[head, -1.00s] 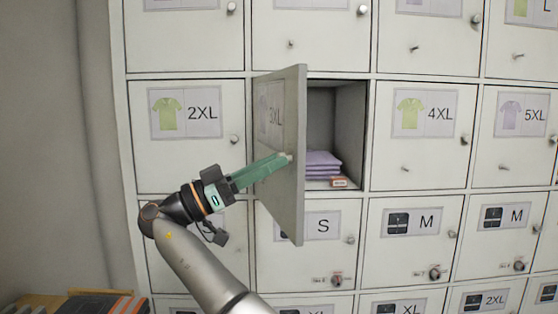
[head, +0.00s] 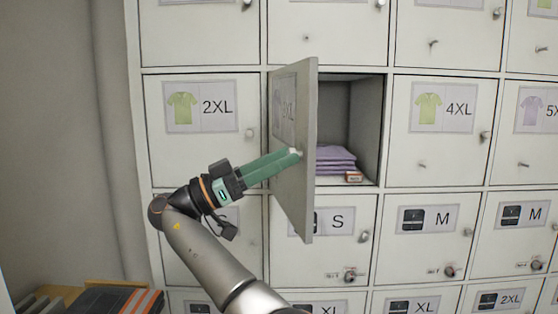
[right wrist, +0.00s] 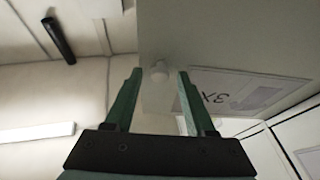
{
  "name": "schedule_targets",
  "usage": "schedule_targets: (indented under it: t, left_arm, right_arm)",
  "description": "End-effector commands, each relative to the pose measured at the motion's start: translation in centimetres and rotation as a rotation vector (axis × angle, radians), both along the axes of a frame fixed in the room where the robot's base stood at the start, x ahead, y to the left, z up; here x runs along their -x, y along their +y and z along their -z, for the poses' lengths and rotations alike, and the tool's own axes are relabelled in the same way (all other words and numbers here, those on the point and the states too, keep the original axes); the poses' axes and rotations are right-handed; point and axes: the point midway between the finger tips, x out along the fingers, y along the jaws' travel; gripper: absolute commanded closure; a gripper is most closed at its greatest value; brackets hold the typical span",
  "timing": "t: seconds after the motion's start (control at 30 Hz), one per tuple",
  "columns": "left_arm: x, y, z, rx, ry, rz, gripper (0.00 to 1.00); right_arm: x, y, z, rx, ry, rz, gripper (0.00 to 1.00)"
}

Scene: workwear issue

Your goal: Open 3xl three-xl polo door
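The 3XL polo door (head: 309,180) stands wide open in the head view, swung out from its left side. Its 3XL label shows in the right wrist view (right wrist: 225,92). Folded purple polos (head: 330,160) lie inside the compartment. My right gripper (head: 294,154) is at the door's outer face, near its free edge. In the right wrist view, its green fingers (right wrist: 160,74) are spread on either side of the door's pale round knob (right wrist: 159,73), with gaps showing. My left gripper is not in view.
Closed locker doors surround the compartment: 2XL (head: 205,145) left, 4XL (head: 440,150) right, S (head: 345,250) below. Small knobs stick out from them. Dark items with orange stripes (head: 115,300) lie at the lower left. A bare wall is on the left.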

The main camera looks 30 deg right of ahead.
Motion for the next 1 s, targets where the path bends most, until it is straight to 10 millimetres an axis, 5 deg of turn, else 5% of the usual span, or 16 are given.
schedule_targets:
  t: [0.33,0.53,1.0]
  left_arm:
    - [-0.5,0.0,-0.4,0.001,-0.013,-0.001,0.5]
    - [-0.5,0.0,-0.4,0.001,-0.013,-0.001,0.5]
    - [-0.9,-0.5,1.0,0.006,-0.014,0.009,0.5]
  right_arm:
    - [0.0,0.0,-0.5,0.0,-0.001,0.001,0.43]
    - [0.2,0.1,-3.5,0.001,-0.005,0.0,0.43]
    - [7.2,3.5,-10.1,0.001,-0.007,-0.004,0.43]
